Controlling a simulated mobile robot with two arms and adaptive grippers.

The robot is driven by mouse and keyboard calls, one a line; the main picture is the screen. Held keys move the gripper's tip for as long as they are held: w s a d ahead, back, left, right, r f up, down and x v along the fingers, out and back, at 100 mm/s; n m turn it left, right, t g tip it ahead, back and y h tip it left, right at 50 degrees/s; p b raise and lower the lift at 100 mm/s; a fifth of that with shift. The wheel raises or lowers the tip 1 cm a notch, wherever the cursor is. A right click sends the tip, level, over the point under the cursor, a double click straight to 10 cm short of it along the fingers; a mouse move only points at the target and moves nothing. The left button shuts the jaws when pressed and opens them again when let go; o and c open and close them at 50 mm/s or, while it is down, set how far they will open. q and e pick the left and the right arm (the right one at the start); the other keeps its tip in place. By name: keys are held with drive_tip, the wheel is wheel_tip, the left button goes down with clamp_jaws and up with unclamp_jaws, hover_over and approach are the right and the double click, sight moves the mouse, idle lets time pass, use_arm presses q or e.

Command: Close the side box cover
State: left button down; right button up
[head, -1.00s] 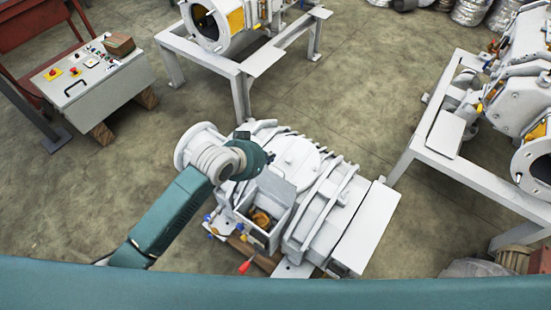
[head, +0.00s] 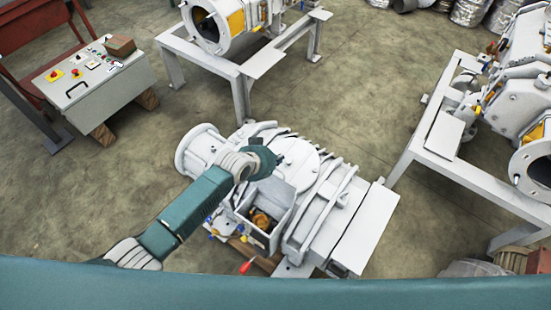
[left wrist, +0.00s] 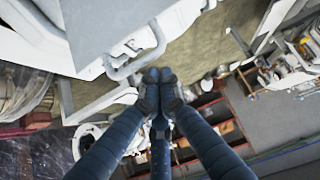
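The side box (head: 262,238) is on the near side of the white vacuum machine (head: 330,215) in the head view. It is open, with brownish parts inside. Its grey cover (head: 277,190) stands raised at the box's far edge. My left gripper (head: 279,160) is above and behind the cover; its fingertips are hard to see there. In the left wrist view, its dark fingers (left wrist: 159,80) meet at the tips, with nothing visible between them. A pale grey panel (left wrist: 105,22), apparently the cover, has a bent handle (left wrist: 138,62) close beside the fingertips; contact is unclear. My right gripper is out of view.
A control panel (head: 90,85) stands on wooden blocks at the upper left. Metal stands with other machines are at the back (head: 245,75) and right (head: 440,145). A red-handled lever (head: 246,267) is low beside the box. Concrete floor is free around the machine.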

use_arm(q)
drive_tip(key=shift+s+a, duration=0.35)
drive_tip(key=shift+s, duration=0.2)
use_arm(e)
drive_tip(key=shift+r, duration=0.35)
